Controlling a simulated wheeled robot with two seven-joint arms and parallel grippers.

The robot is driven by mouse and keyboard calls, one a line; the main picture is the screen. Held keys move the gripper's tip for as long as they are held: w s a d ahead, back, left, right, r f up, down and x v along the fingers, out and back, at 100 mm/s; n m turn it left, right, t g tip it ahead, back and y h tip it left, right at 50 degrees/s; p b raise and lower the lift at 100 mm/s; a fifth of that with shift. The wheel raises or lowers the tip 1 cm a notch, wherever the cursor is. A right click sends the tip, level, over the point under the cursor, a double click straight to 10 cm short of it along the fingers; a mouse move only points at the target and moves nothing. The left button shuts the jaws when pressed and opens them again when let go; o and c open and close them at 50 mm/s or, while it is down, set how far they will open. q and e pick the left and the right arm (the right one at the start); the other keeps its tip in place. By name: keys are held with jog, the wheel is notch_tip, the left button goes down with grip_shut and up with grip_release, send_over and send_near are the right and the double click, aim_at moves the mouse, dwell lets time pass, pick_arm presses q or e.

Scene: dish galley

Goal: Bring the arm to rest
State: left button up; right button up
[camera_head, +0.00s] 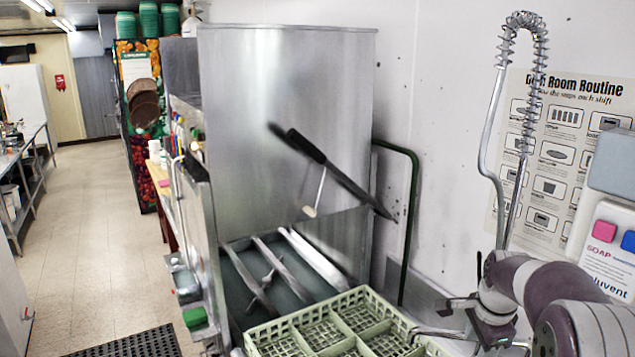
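My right arm (560,300) comes in from the lower right, with purple-grey and white links. My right gripper (414,317) points left, at the right edge of the pale green dish rack (262,336). Its two thin metal fingers are spread apart, and I see nothing held between them. I cannot tell whether the lower finger touches the rack. My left arm and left gripper are not in view.
A steel dishwasher (235,90) with a black-handled lever (335,170) stands behind the rack. A spring-hose sprayer (540,60) rises beside my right arm. A soap dispenser (607,250) is at the right edge. The tiled floor (85,250) at left is largely clear.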

jog(key=s+a+f+n+b, duration=0.6)
jog(key=s+f+n, duration=0.2)
jog(key=s+f, duration=0.2)
jog(key=s+a+f+n+g+b, duration=0.1)
jog(key=s+a+f+n+b, duration=0.5)
jog(key=s+f+n, duration=0.3)
jog(key=s+f, duration=0.1)
jog(key=s, duration=0.2)
jog(key=shift+a+y, duration=0.3)
jog(key=shift+a, duration=0.05)
jog(key=shift+s, duration=0.15)
